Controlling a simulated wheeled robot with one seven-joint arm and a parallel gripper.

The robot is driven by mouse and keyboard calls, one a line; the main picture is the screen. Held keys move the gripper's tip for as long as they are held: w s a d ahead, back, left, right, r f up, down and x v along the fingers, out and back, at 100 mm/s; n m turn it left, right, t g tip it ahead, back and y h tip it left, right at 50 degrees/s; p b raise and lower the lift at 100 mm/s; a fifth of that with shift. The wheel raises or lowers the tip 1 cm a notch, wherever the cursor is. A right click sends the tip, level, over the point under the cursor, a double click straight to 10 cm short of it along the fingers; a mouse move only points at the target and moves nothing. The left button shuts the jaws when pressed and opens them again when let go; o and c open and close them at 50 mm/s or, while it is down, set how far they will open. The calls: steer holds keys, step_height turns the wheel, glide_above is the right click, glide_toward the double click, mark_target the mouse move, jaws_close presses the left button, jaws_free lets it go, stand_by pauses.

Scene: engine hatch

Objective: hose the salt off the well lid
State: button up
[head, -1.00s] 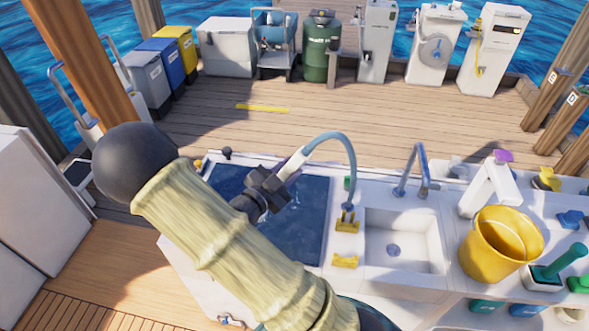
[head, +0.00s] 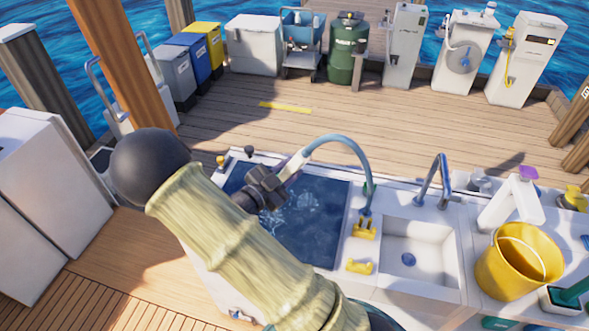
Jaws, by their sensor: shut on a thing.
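The well lid (head: 320,240) is a dark blue rectangular panel set in the white counter, with pale whitish streaks (head: 292,212) near its middle; I cannot tell whether these are salt or water. My gripper (head: 264,188) is shut on the hose nozzle (head: 291,168), a pale handpiece held above the lid's far left part. A blue-grey hose (head: 345,140) arches from the nozzle to the counter right of the lid. My sleeved arm covers the lid's near left part. The nozzle's tip is hidden behind the dark gripper.
A white sink (head: 415,258) with a tap (head: 440,180) lies right of the lid. Yellow holders (head: 359,266) stand between them. A yellow bucket (head: 515,265) stands further right. Bins and machines line the far deck edge, with open deck before them.

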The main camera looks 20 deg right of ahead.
steer(key=s+d, duration=0.4)
steer(key=s, duration=0.4)
steer(key=shift+s+d+r, duration=0.15)
steer(key=shift+s+r, duration=0.05)
steer(key=shift+s, duration=0.05)
stand_by(1.4)
steer(key=shift+s+d+p, duration=0.1)
steer(key=shift+d+p, duration=0.1)
steer(key=shift+p, duration=0.65)
steer(key=shift+s+d+p, duration=0.45)
steer(key=shift+d+p, duration=0.15)
steer(key=shift+p, duration=1.45)
steer(key=shift+s+d+f+p, duration=0.15)
steer(key=shift+s+d+p, duration=0.05)
steer(key=shift+p, duration=0.3)
step_height(320, 180, up, 5)
steer(key=p, duration=0.3)
